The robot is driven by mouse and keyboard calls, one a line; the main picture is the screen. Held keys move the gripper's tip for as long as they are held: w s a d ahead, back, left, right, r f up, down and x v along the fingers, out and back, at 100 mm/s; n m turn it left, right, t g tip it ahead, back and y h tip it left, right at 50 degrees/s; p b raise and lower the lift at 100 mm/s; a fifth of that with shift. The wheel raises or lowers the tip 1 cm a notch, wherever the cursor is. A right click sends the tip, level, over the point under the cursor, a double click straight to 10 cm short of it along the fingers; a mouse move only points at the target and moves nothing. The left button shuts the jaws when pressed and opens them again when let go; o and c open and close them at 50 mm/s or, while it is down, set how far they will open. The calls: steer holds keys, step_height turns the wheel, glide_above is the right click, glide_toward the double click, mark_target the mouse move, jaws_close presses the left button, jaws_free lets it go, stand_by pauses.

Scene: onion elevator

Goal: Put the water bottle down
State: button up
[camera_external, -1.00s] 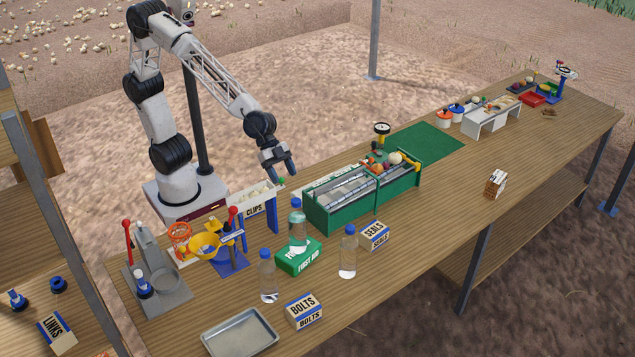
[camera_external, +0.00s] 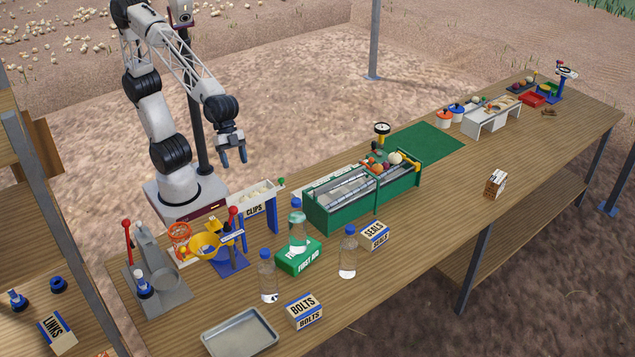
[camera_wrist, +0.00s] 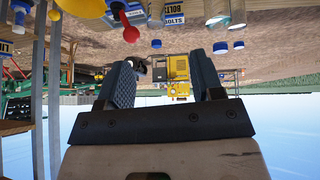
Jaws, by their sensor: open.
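Three clear water bottles with blue caps are in the external view. One water bottle (camera_external: 298,232) stands upright on the green first aid box (camera_external: 297,259). A second bottle (camera_external: 267,279) stands on the table left of the box, and a third bottle (camera_external: 348,257) stands to its right. My gripper (camera_external: 234,162) is open and empty, raised behind the table and well apart from all the bottles. In the wrist view, my open fingers (camera_wrist: 165,82) have nothing between them. That view is upside down, with blue caps (camera_wrist: 220,47) at its upper right.
A bolts box (camera_external: 304,311), a seals box (camera_external: 374,236) and a metal tray (camera_external: 240,335) lie around the bottles. A green sorting machine (camera_external: 340,206) and a clips holder (camera_external: 253,209) stand nearer my arm. The table's right front is mostly clear.

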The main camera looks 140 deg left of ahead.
steer(key=s+d+f+g, duration=0.2)
steer(key=s+d, duration=0.1)
steer(key=s, duration=1)
steer(key=s+d+f+g+y, duration=0.1)
steer(key=s+d+f+g, duration=0.1)
steer(key=s, duration=1.1)
steer(key=shift+d, duration=0.4)
steer(key=shift+o, duration=0.3)
stand_by(2.0)
steer(key=o, duration=0.7)
